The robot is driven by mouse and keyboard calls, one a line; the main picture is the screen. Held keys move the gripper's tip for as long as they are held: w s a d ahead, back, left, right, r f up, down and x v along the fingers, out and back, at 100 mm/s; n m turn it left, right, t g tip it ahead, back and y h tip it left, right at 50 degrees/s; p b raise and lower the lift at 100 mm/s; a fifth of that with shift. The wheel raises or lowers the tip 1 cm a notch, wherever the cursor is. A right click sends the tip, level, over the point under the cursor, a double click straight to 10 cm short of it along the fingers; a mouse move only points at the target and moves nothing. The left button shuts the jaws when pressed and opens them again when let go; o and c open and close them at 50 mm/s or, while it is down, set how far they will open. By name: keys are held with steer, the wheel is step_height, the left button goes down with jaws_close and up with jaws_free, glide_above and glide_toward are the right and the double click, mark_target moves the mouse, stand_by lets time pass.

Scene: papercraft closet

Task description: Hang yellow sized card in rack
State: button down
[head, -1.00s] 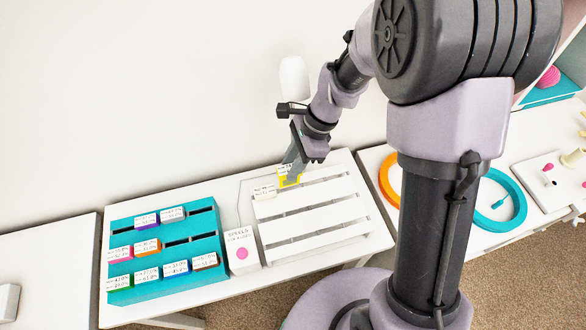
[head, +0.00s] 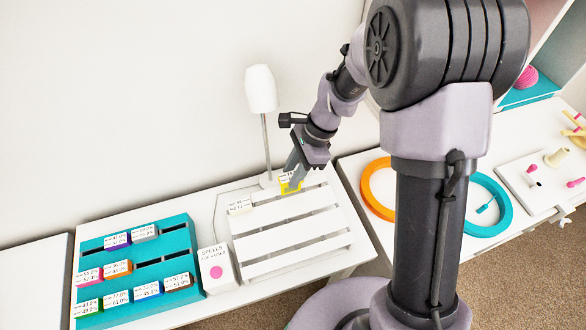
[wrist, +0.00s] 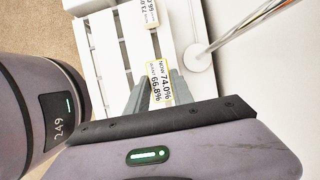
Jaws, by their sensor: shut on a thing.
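The yellow-edged card (head: 289,184) with printed percentages is held in my gripper (head: 292,178), which is shut on it. The card also shows in the wrist view (wrist: 158,82) between the fingertips. It is at the back of the white slatted rack (head: 295,242), near the rack's top slot. I cannot tell whether its lower edge is in the slot. Another white card (head: 240,205) stands in the rack at its back left, to the left of the held card, and shows in the wrist view (wrist: 149,14).
A teal rack (head: 95,263) with several coloured cards stands to the left. A white box with a pink button (head: 216,268) sits between the racks. A white lamp (head: 261,90) rises behind my gripper. Orange (head: 372,192) and teal (head: 503,205) rings lie to the right.

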mark_target(293, 191)
steer(key=shift+r, duration=0.15)
steer(key=shift+f+b, duration=2.5)
steer(key=shift+f, duration=0.85)
steer(key=c, duration=1)
jaws_free()
steer(key=shift+r, duration=0.15)
